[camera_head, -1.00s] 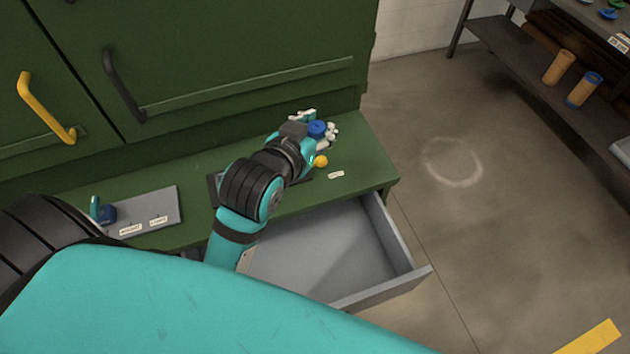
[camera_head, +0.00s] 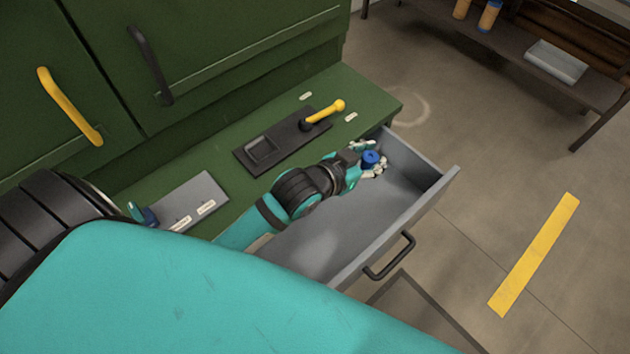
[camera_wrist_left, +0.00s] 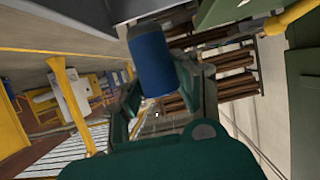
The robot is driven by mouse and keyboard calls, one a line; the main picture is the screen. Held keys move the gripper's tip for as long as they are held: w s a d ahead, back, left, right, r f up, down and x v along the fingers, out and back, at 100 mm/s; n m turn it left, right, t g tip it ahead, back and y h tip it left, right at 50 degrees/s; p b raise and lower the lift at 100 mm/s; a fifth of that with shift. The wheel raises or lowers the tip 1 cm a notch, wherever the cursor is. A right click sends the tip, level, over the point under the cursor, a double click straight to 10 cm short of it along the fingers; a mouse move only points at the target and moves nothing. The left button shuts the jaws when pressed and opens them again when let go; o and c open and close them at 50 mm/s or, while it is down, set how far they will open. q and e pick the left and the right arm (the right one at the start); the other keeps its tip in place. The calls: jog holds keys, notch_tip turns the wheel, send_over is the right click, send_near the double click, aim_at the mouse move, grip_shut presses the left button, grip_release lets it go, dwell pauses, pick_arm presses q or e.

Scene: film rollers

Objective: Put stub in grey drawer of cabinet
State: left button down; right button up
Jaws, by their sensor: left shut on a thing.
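The stub, a small blue cylinder (camera_head: 371,158), is held between the fingers of my left gripper (camera_head: 367,163). It also shows in the left wrist view as a blue cylinder with a grey end (camera_wrist_left: 152,58), between the two fingers. The gripper is shut on it. In the head view, my left gripper and the stub appear over the back part of the open grey drawer (camera_head: 330,236). I cannot tell their exact height over its floor. The green cabinet (camera_head: 372,101) has the drawer pulled out from under its ledge. My right gripper is not in view.
A dark plate with a yellow-knobbed lever (camera_head: 324,112) is on the ledge behind the gripper. A grey labelled plate (camera_head: 190,195) lies left. The drawer front has a dark handle (camera_head: 390,257).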

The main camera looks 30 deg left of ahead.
pick_arm(q)
jog(key=shift+m+g+h, duration=0.4)
jog(key=shift+m+h, duration=0.3)
jog(key=shift+m, duration=0.2)
jog(key=f, duration=0.6)
jog(key=f+b, duration=0.1)
jog(key=f, duration=1)
jog(key=shift+s+a+f+b, duration=0.3)
jog(key=shift+f, duration=0.05)
notch_tip(320, 180, down, 3)
jog(key=shift+f, duration=0.45)
jog(key=shift+f+b, duration=0.1)
jog(key=shift+b, duration=0.2)
jog(key=c, duration=1)
grip_release()
jog(key=shift+o, duration=0.2)
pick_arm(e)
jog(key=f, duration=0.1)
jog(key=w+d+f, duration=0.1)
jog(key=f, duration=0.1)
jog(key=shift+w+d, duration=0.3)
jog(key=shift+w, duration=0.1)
